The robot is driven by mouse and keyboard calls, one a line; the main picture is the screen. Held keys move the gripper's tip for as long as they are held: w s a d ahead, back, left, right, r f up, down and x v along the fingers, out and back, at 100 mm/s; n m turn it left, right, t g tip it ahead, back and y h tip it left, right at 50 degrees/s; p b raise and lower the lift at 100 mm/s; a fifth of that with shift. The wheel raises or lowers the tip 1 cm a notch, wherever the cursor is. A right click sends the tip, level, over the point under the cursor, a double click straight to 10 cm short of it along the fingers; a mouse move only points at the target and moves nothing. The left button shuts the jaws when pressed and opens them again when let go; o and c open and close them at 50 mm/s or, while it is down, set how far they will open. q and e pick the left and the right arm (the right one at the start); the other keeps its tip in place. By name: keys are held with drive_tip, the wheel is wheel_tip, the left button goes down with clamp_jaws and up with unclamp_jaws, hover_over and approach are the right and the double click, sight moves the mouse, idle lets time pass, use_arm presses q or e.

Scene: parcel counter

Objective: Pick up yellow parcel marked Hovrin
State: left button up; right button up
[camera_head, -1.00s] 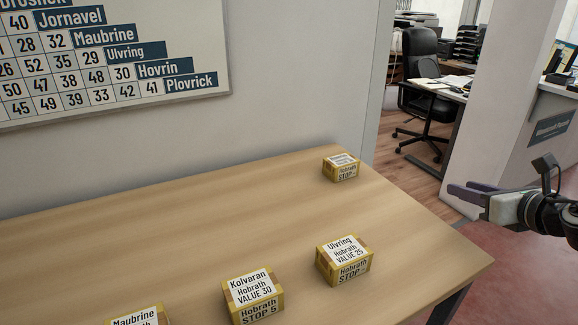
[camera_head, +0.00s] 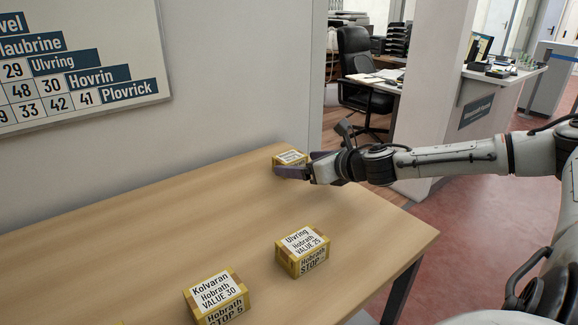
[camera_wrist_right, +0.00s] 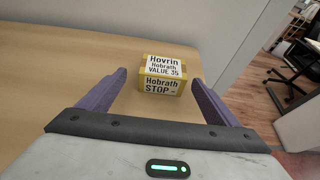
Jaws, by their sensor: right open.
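The yellow parcel marked Hovrin (camera_wrist_right: 165,75) stands on the table in the right wrist view. Its labels read Hovrin, Hobrath, VALUE 35 and STOP, the stop number too small to read. In the head view the same parcel (camera_head: 289,156) sits at the table's far right corner, partly hidden by my right gripper (camera_head: 300,165). In the right wrist view the fingers of my right gripper (camera_wrist_right: 160,92) are open, one to each side of the parcel and nearer the camera, with nothing held. My left gripper is not in view.
A yellow parcel marked Ulvring (camera_head: 302,251) and one marked Kolvaran (camera_head: 215,297) stand nearer on the wooden table (camera_head: 150,240). A wall with a number board (camera_head: 80,65) rises behind. The table's right edge is close to the Hovrin parcel.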

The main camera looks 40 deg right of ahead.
sight(297, 161)
drive_tip(key=shift+w+d+f, duration=0.1)
drive_tip(key=shift+w+f, duration=0.05)
drive_tip(key=shift+w, duration=0.15)
drive_tip(key=shift+w+d, duration=0.1)
drive_tip(key=shift+w, duration=0.3)
drive_tip(key=shift+p+x, duration=0.45)
drive_tip(key=shift+x, duration=1.25)
drive_tip(key=shift+w+d+f, duration=0.1)
drive_tip(key=shift+w+f, duration=0.2)
drive_tip(key=shift+w, duration=0.15)
drive_tip(key=c, duration=1.2)
